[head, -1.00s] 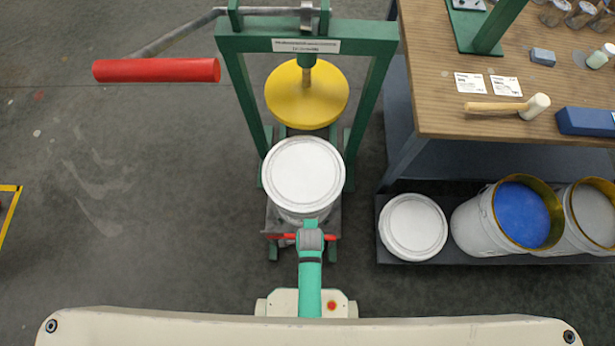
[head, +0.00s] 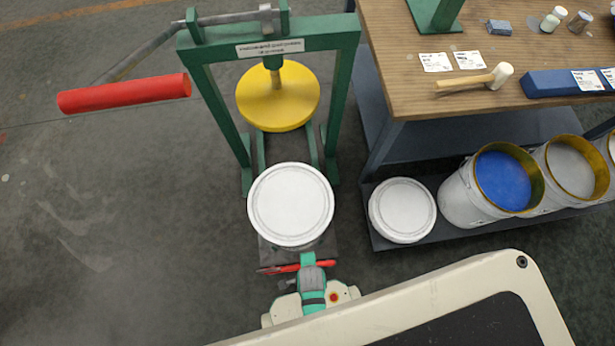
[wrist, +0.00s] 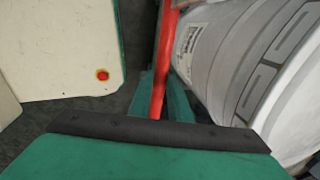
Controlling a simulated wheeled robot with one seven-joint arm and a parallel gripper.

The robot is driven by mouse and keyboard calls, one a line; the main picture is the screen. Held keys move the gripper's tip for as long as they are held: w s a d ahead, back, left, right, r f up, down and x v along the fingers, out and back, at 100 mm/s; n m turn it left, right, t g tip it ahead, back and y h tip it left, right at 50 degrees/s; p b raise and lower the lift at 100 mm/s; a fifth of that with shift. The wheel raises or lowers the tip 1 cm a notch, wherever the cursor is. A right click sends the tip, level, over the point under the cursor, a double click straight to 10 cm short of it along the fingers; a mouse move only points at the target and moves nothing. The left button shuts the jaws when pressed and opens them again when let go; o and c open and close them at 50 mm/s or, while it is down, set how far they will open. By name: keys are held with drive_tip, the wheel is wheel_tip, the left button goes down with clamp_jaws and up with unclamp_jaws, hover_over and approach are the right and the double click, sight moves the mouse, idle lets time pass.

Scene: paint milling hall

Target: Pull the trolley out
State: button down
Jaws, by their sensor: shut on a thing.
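The trolley (head: 268,251) is a low, dark platform on the floor in front of the green press frame (head: 243,150). It carries an upright white pail with a white lid (head: 290,205). The trolley's red handle (head: 282,268) lies at its near end and also shows in the wrist view (wrist: 164,62).
A wooden bench (head: 430,80) with a mallet (head: 478,80) stands at right. Its low shelf (head: 388,240) holds a white lidded pail (head: 402,210) and open pails, one with blue paint (head: 508,180). The press's red lever (head: 125,93) sticks out left. Floor at left is clear.

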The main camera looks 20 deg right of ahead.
drive_tip(key=shift+s+d+f, duration=0.1)
drive_tip(key=shift+s+d, duration=0.1)
drive_tip(key=shift+s, duration=0.25)
drive_tip(key=c, duration=1.8)
unclamp_jaws()
drive_tip(key=shift+o, duration=0.8)
drive_tip(key=shift+w+a, duration=0.1)
drive_tip(key=shift+w, duration=0.05)
drive_tip(key=v, duration=1.1)
drive_tip(key=shift+w, duration=0.1)
